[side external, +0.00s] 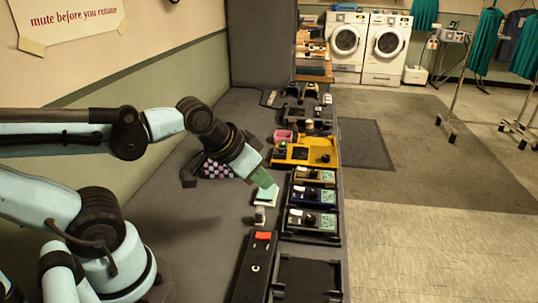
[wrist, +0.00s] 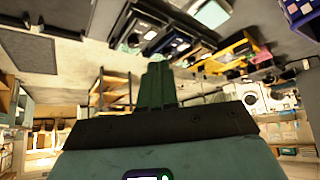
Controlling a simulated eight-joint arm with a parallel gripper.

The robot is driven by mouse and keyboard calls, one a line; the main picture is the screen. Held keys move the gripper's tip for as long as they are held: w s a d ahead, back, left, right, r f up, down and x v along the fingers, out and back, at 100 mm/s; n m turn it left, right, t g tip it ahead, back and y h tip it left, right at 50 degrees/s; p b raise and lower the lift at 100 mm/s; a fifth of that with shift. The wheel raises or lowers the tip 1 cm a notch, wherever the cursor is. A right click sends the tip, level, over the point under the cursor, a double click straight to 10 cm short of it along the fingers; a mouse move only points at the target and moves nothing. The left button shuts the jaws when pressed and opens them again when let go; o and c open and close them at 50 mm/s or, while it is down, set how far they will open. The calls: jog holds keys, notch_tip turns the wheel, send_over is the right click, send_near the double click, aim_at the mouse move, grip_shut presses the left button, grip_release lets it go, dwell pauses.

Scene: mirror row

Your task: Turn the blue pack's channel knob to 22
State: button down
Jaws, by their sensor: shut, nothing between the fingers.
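The blue pack (side external: 308,197) lies in a black rack on the counter in the side external view, between a tan pack (side external: 314,176) and a silver-grey pack (side external: 301,217). It has dark knobs on top and a pale green panel at its right end. The channel number is too small to read. My gripper (side external: 272,188) is left of the packs and a little above the counter, apart from the blue pack. Its green fingers also show in the wrist view (wrist: 158,75), shut and empty.
A pale green-topped pad (side external: 265,196) lies under my gripper, with a small white-grey cylinder (side external: 260,214) in front. A yellow tray (side external: 304,153) stands behind the packs. A black box with a red top piece (side external: 258,262) and an empty black tray (side external: 308,279) are nearer.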

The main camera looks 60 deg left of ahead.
jog(key=c, duration=1.7)
grip_release()
jog(key=o, duration=0.3)
jog(key=shift+w+r+m, duration=0.15)
jog(key=shift+w+m, duration=0.05)
jog(key=shift+m, duration=0.1)
jog(key=o, duration=0.5)
jog(key=w+m, duration=0.1)
jog(key=w+r+m+g, duration=0.1)
jog(key=m, duration=0.1)
jog(key=shift+r, duration=0.3)
jog(key=m+g, duration=0.6)
jog(key=m, duration=1.5)
send_over(313, 192)
notch_tip(313, 192, down, 12)
jog(key=shift+r, duration=0.1)
jog(key=shift+c, duration=0.5)
grip_shut()
